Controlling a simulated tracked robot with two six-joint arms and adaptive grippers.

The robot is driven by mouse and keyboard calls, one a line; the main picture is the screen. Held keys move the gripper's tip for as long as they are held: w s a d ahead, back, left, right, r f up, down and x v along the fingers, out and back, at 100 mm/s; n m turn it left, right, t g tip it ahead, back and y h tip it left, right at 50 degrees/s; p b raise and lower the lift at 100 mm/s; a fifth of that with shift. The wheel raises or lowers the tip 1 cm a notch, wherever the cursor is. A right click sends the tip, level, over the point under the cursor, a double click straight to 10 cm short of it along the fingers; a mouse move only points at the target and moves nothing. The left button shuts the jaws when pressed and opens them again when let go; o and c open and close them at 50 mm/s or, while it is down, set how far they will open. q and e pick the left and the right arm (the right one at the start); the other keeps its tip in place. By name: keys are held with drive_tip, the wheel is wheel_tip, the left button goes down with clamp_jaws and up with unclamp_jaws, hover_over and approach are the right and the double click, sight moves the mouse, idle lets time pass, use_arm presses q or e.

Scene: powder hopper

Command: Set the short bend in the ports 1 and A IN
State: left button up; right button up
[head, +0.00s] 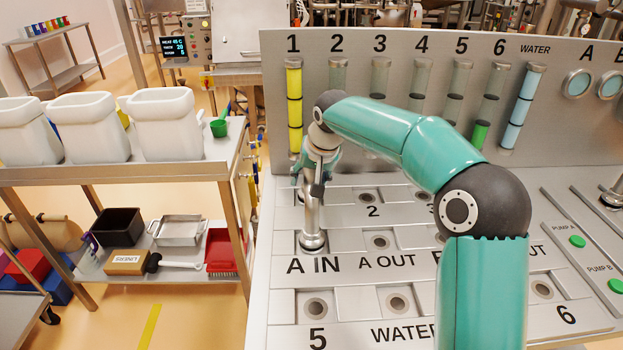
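The short bend (312,218) is a shiny metal pipe at the left of the sloped port panel. Its near leg stands upright with its wide foot (313,241) at the A IN port, just above the "A IN" label. Its far leg toward port 1 is mostly hidden behind my gripper, so I cannot tell how that end sits. My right gripper (314,178) points down at the top of the bend, its fingers around or against it. Whether the fingers are closed on the pipe does not show clearly. My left gripper is out of view.
A back panel (400,150) with level tubes numbered 1 to 6 and WATER rises behind the ports. Open ports (380,242) lie to the right of the bend. A metal fitting (614,194) stands at the right edge. A cart (110,172) with white bins is at left.

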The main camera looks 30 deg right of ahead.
drive_tip(key=shift+f, duration=0.2)
drive_tip(key=shift+r, duration=0.1)
drive_tip(key=v, duration=1.2)
drive_tip(key=shift+w, duration=0.1)
idle(0.3)
